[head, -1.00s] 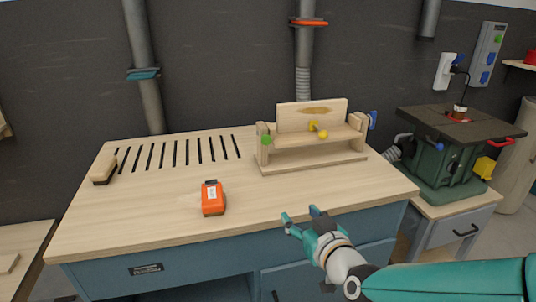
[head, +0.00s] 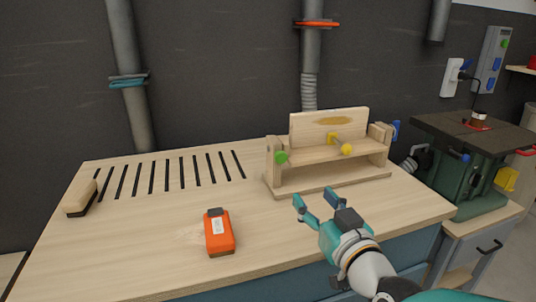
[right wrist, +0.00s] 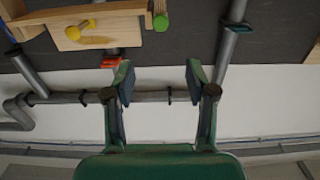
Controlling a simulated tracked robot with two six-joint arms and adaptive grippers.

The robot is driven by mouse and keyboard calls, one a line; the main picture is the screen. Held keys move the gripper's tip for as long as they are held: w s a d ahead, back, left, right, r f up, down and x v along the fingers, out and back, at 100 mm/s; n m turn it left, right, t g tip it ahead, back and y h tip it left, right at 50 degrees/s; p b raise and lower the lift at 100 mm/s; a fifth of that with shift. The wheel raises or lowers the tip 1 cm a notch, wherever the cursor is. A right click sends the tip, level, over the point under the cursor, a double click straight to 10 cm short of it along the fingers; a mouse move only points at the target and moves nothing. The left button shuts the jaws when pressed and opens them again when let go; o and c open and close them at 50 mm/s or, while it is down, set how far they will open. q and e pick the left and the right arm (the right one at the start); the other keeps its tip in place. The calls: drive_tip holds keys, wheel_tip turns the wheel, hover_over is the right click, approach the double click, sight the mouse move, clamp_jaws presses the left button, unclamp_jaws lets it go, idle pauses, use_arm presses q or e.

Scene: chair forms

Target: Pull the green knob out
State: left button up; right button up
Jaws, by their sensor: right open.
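The green knob (head: 281,157) sits on the left post of a wooden chair form (head: 330,119) on the workbench. My left gripper is not in view.
An orange device (head: 219,232) lies on the workbench (head: 150,230) left of my right gripper. A brush (head: 81,198) lies at the left, near several dark slots. A green machine (head: 465,175) stands at the right. The bench between device and form is clear.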

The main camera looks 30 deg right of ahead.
sight(282, 158)
drive_tip(key=p+x, duration=0.1)
drive_tip(key=x, duration=1.6)
drive_tip(key=shift+w+r, duration=0.1)
drive_tip(key=shift+w, duration=0.05)
clamp_jaws()
